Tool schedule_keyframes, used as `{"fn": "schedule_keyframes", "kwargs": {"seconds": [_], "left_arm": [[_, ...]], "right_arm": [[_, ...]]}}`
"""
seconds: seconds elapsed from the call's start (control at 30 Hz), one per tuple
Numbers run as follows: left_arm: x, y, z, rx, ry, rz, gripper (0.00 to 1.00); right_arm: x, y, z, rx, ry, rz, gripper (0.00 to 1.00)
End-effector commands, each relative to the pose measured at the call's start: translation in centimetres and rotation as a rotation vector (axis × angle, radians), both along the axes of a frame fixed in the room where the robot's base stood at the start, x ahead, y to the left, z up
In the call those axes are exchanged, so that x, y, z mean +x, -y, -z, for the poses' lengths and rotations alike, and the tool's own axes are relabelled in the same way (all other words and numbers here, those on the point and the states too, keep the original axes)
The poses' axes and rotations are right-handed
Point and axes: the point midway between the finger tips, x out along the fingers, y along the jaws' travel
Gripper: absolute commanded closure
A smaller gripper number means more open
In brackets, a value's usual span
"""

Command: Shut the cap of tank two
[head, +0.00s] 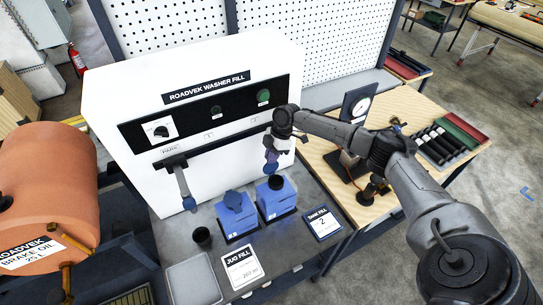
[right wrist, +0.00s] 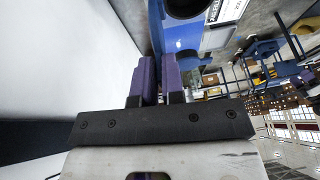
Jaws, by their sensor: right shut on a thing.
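Two blue tanks stand side by side on the grey bench: a left tank (head: 238,219) and a right tank (head: 278,200), beside the "Tank fill 2" card (head: 322,222). A dark round opening (head: 276,182) shows on the right tank's top; it also shows in the right wrist view (right wrist: 187,6). A blue cap (head: 271,169) stands raised beside it. My right gripper (head: 272,157) is over this tank, its purple fingers (right wrist: 156,78) shut on what looks like the cap, mostly hidden between them. My left gripper is not in view.
The white washer-fill cabinet (head: 130,110) stands close behind the tanks, with a hanging spout (head: 185,190) left of them. A small black cup (head: 202,237) and "Jug fill" card (head: 240,266) are in front. An orange drum (head: 45,185) is at left.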

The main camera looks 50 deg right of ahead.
Motion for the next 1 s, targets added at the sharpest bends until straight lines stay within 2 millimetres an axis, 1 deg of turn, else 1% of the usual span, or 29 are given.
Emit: {"fn": "schedule_keyframes", "kwargs": {"seconds": [0.17, 0.37, 0.7, 1.0], "left_arm": [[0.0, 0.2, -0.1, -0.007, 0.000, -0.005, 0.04], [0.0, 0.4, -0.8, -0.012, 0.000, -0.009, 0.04], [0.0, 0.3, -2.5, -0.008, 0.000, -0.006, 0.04], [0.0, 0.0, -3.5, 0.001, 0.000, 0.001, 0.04]], "right_arm": [[-0.1, -0.1, -0.1, 0.001, -0.001, 0.001, 1.00], [-0.6, -0.3, -0.3, -0.022, 0.044, -0.001, 1.00], [-2.7, -1.3, -0.2, -0.128, 0.256, -0.003, 1.00], [-4.1, -2.2, 0.3, -0.214, 0.435, -0.002, 1.00]]}}
